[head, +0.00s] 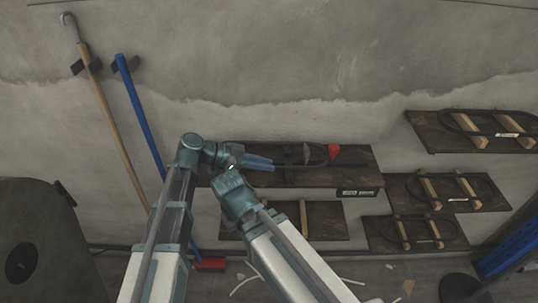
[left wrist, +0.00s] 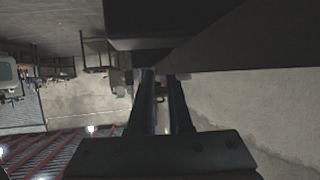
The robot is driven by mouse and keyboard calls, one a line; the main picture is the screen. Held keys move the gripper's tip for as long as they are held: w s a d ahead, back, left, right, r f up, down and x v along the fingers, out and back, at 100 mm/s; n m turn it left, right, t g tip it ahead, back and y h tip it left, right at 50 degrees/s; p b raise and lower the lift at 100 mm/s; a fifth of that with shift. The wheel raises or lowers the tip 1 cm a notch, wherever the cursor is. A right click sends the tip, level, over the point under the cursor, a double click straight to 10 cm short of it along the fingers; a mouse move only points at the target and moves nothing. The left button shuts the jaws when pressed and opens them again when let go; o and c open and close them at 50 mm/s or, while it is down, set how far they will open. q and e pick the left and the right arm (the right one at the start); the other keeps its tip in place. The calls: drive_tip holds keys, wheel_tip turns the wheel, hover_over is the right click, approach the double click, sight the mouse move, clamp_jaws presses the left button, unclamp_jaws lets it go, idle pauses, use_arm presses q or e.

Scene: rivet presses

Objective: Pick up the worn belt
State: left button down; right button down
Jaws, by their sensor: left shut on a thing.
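My left gripper (head: 270,163) reaches over the upper middle shelf in the head view, its blue-grey fingers closed on the near end of a dark band. This band, which I take for the worn belt (head: 323,148), curves at its right end beside a red patch (head: 334,152). It lies over the shelf; I cannot tell whether it touches it. In the left wrist view the two dark fingers of the left gripper (left wrist: 163,80) are close together, and what lies between them is too dark to make out.
The wall shelf (head: 353,178) is under the gripper, with a lower shelf (head: 325,220) bearing wooden blocks. Black belts rest on blocks on the right shelves (head: 435,141). A wooden-handled hook (head: 100,105) and blue pole (head: 140,110) hang left. A dark machine (head: 35,230) stands lower left.

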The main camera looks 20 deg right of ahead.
use_arm(q)
drive_tip(key=shift+r, duration=0.1)
idle(0.4)
drive_tip(key=shift+a+r+p, duration=0.25)
drive_tip(key=shift+p, duration=0.1)
drive_tip(key=p+v, duration=0.7)
drive_tip(key=v, duration=0.8)
drive_tip(key=shift+r, duration=0.4)
drive_tip(key=shift+s+d, duration=0.1)
drive_tip(key=shift+d, duration=0.05)
